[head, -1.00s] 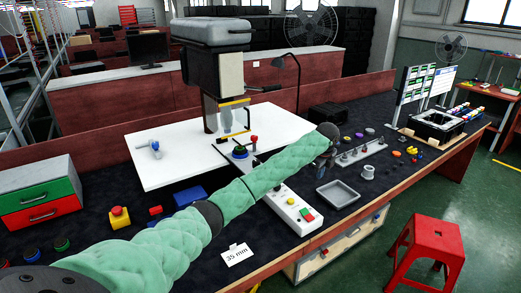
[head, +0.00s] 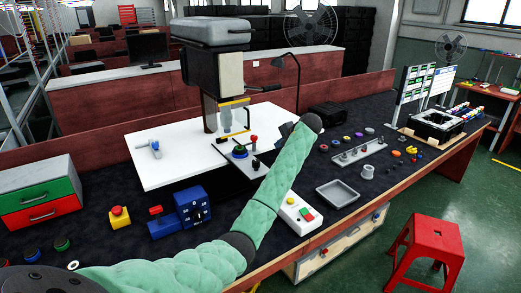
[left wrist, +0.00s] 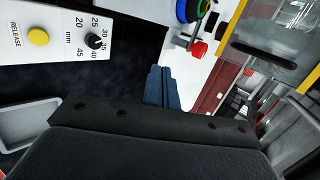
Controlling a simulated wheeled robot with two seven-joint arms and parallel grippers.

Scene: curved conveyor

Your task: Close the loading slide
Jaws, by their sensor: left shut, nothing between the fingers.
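The press machine (head: 218,75) stands on a white board. What looks like its loading slide (head: 228,149), a grey plate, juts forward beneath it. In the left wrist view the red knob (left wrist: 198,49) is up and right of my left gripper (left wrist: 163,88), whose blue-grey fingers are shut and empty. In the head view the left gripper (head: 284,130) is right of the red knob, mostly behind my wrist. Contact with the slide cannot be told. My right gripper is out of view.
A white control box (head: 300,213) with red and green buttons lies under my forearm; its yellow release button (left wrist: 38,37) and dial show in the wrist view.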

